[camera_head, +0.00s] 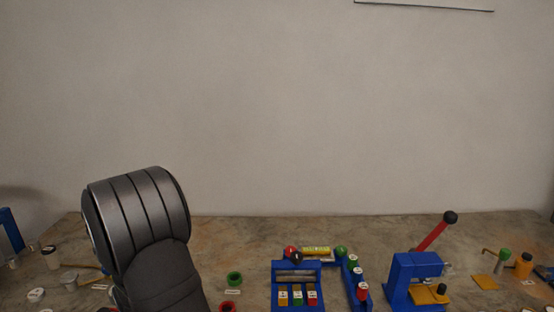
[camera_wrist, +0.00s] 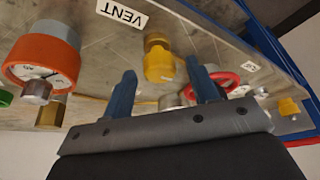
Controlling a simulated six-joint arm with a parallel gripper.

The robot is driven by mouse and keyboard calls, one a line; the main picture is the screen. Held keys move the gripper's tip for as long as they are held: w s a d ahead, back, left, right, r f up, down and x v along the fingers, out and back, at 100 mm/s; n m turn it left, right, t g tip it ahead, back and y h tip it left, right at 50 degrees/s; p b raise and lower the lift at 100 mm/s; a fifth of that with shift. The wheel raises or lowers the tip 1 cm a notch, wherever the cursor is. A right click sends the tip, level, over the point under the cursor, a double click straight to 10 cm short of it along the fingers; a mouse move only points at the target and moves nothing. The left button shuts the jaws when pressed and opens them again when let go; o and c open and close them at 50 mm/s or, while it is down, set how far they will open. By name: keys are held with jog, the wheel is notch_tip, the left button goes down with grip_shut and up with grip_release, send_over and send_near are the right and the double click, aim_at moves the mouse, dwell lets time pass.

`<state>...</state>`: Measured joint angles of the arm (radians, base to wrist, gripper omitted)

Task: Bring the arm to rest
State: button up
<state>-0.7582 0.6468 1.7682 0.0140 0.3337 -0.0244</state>
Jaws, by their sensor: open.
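My gripper (camera_wrist: 160,92) shows in the wrist view as two blue fingers spread apart on a grey mount, with nothing held between them. Past the fingertips are a yellow fitting (camera_wrist: 158,60) and a red ring-shaped handle (camera_wrist: 222,82), close to the right finger in the picture; I cannot tell whether they touch. In the head view a large dark ribbed part of my arm (camera_head: 140,215) stands at the lower left, and my gripper is not visible there.
The wrist view shows an orange gauge (camera_wrist: 42,65) and a VENT label (camera_wrist: 122,13) on a panel. The head view shows a table (camera_head: 240,235) with a blue rack (camera_head: 297,268), a blue press with a red lever (camera_head: 432,235), a green ring (camera_head: 235,278) and small jars at the right.

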jog(key=v, duration=1.7)
jog(key=x, duration=1.7)
jog(key=shift+w+f, duration=0.15)
jog(key=shift+f, duration=0.15)
jog(key=shift+n+y, duration=0.3)
jog(key=shift+n, duration=0.3)
jog(key=shift+n+g, duration=0.4)
jog(key=shift+n, duration=0.3)
jog(key=shift+w+r+n+g+y, duration=0.1)
jog(key=shift+n+g+y, duration=0.3)
jog(key=shift+n, duration=0.9)
jog(key=shift+w+n+g, duration=0.1)
jog(key=shift+n+g, duration=0.9)
jog(key=shift+n, duration=1.6)
